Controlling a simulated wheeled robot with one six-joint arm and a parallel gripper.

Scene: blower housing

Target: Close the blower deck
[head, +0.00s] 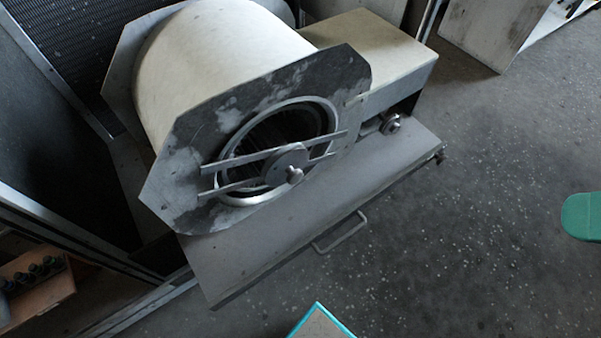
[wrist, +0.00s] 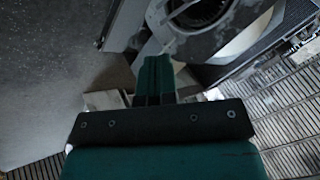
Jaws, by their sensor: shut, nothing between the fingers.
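The blower deck (head: 270,240) is a flat grey plate that sticks out over the floor, with a bar handle (head: 340,232) on its front edge. The blower (head: 215,60) sits on the deck, a pale drum with octagonal grey end plates and a round opening. The blower's round opening also shows at the top of the wrist view (wrist: 203,12). My gripper (wrist: 156,62) shows in the wrist view as green fingers pressed together, with nothing between them. It is apart from the handle as far as I can see. Its fingertips are not clearly seen in the head view.
A cabinet frame (head: 75,240) stands at the left, with an orange-brown box (head: 38,288) of dark bottles at lower left. A pale panel (head: 490,30) stands at the back right. The speckled floor (head: 480,240) right of the deck is mostly clear.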

